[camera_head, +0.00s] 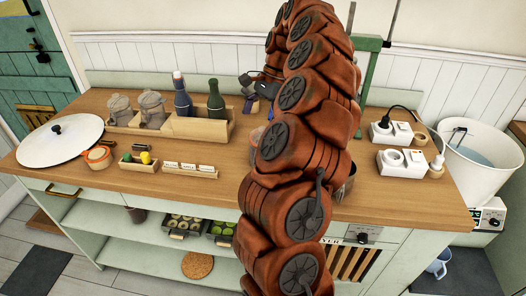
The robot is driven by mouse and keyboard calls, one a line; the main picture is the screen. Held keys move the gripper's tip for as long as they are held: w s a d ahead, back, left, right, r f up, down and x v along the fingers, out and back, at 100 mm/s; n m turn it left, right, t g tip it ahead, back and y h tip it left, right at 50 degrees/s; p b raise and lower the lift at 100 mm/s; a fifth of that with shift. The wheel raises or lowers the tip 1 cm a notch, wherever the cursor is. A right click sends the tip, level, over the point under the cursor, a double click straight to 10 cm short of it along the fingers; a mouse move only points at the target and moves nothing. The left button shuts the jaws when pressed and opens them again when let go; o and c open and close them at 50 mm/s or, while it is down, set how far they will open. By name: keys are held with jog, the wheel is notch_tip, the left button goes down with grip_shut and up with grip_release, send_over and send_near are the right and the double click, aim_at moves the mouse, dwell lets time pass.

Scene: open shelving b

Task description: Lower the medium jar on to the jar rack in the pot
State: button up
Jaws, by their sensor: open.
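A large white pot (452,170) stands at the right, with bluish water inside and a dark wire-like part at its left rim, possibly the jar rack. Two grey lidded jars (120,109) (151,106) stand in a wooden tray at the back left. I cannot tell which jar is the medium one. My gripper (251,97) is small and dark, partly behind my arm, over the back middle of the counter. It is open, right of the bottles and far from the pot. A small purplish thing shows by its fingers; I cannot tell what it is.
Two dark bottles (183,98) (215,101) stand in a wooden box. A white lid (60,141) lies at the left. White power sockets (402,163) and tape rolls sit on the right.

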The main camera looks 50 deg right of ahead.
jog(key=shift+m, duration=0.9)
jog(key=d, duration=0.1)
jog(key=s+d+f, duration=0.1)
jog(key=d, duration=0.1)
jog(key=shift+s+d+f, duration=0.2)
jog(key=shift+s+d, duration=0.05)
jog(key=shift+p+x, duration=1)
jog(key=shift+x, duration=1.15)
jog(key=shift+p+x, duration=0.55)
jog(key=shift+x, duration=1.2)
jog(key=c, duration=1.5)
jog(key=shift+c, duration=0.5)
jog(key=shift+r, duration=0.15)
